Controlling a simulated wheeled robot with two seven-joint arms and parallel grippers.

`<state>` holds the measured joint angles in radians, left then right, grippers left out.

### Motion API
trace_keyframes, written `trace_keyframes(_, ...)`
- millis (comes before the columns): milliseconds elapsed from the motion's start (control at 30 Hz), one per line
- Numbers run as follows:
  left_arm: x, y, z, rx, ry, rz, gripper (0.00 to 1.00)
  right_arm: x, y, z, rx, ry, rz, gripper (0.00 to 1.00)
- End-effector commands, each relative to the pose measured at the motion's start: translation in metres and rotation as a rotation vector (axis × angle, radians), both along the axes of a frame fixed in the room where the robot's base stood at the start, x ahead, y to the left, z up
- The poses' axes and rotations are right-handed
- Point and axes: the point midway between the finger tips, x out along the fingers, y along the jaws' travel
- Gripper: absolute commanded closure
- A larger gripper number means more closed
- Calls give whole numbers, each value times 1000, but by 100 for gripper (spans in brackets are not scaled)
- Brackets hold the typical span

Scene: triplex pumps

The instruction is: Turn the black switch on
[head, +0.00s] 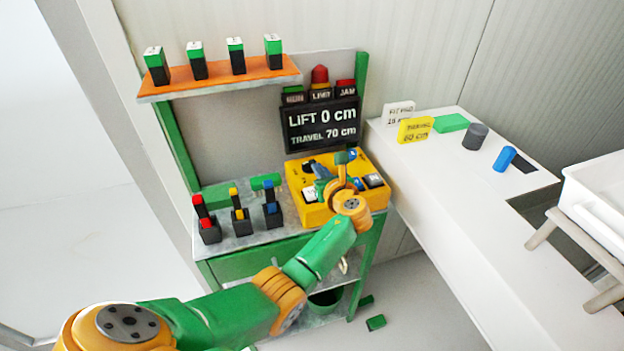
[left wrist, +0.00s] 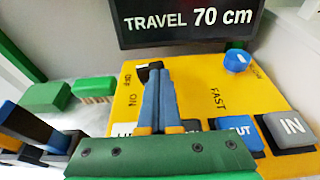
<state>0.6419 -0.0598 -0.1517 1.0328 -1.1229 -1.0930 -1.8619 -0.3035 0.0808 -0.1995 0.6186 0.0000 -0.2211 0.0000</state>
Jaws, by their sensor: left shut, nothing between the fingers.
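The yellow control box (head: 376,195) stands on the bench under the display. Its black switch (head: 308,168) is at the far left of the top face. In the left wrist view the black switch (left wrist: 147,71) sits beside the OFF and ON labels, its lever end pointing left toward OFF. My left gripper (head: 319,172) is over the box; in the left wrist view its blue-grey fingers (left wrist: 157,78) are shut with nothing between them. The fingertips are right beside the switch and cover part of it; I cannot tell whether they touch. My right gripper is not in view.
The box also carries a blue knob (left wrist: 237,60), a blue OUT button (left wrist: 238,128) and a grey IN button (left wrist: 287,129). The display (head: 320,124) reads LIFT 0 cm, TRAVEL 70 cm. Several small switch blocks (head: 240,222) stand left. A white counter (head: 440,180) lies right.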

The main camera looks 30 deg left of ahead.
Motion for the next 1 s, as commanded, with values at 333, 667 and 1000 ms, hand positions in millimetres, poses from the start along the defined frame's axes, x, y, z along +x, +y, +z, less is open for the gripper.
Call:
trace_keyframes(333, 7, -1, 1, 0, 0, 0, 100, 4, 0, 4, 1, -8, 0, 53)
trace_keyframes(667, 10, -1, 1, -1, -1, -1, 100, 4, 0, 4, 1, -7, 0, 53)
trace_keyframes(1000, 9, -1, 0, -1, -1, -1, 100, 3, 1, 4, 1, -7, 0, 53)
